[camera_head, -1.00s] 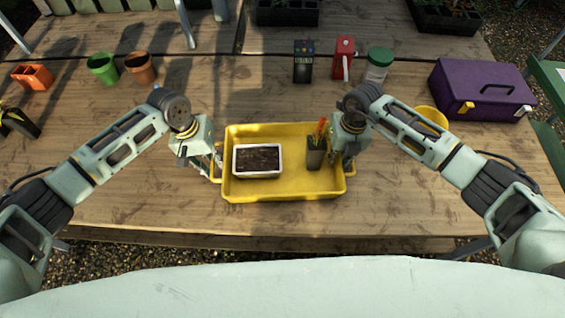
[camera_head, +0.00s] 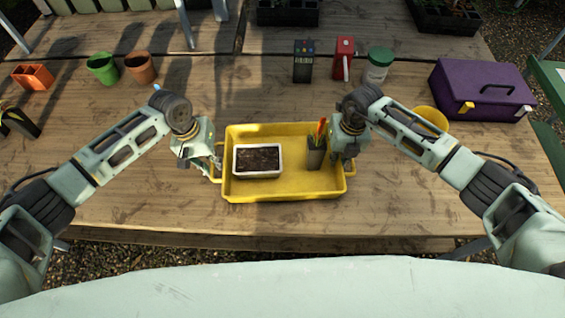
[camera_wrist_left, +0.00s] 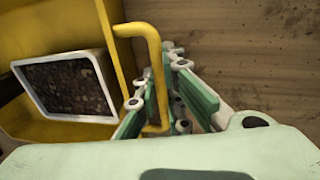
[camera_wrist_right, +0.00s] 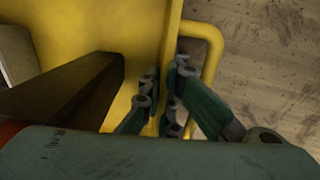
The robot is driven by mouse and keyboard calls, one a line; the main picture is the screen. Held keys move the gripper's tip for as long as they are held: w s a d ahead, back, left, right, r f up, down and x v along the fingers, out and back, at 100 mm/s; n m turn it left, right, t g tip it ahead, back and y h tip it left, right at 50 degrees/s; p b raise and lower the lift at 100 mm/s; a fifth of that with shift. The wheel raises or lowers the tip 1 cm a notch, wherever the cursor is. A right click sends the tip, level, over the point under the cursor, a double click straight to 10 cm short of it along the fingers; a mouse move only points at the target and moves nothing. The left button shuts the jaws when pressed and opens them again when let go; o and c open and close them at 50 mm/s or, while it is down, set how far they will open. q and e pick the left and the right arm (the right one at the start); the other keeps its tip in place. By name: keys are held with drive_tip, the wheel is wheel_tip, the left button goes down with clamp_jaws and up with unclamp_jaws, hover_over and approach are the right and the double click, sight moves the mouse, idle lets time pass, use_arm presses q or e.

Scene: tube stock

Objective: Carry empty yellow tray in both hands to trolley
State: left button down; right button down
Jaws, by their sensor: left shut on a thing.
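The yellow tray (camera_head: 290,197) lies on the wooden table in front of me. It is not empty: a white box of dark soil (camera_head: 258,177) stands in its left part, and a dark pot (camera_head: 315,158) with orange and red items stands in its right part. My left gripper (camera_wrist_left: 155,100) is shut on the tray's left handle (camera_wrist_left: 154,52). My right gripper (camera_wrist_right: 164,98) is at the tray's right end, its fingertips on either side of the tray's wall, beside the right handle (camera_wrist_right: 212,48). Whether these fingers press on the wall is unclear.
No trolley is identifiable. Behind the tray stand a dark box (camera_head: 303,62), a red container (camera_head: 344,58) and a green-lidded jar (camera_head: 377,66). A purple toolbox (camera_head: 480,92) and a yellow round pot (camera_head: 432,117) are at right. Green (camera_head: 102,68) and brown pots (camera_head: 140,68) are at left.

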use_arm(q)
drive_tip(key=shift+w+r, duration=0.1)
drive_tip(key=shift+r, duration=0.1)
use_arm(e)
drive_tip(key=shift+r, duration=0.2)
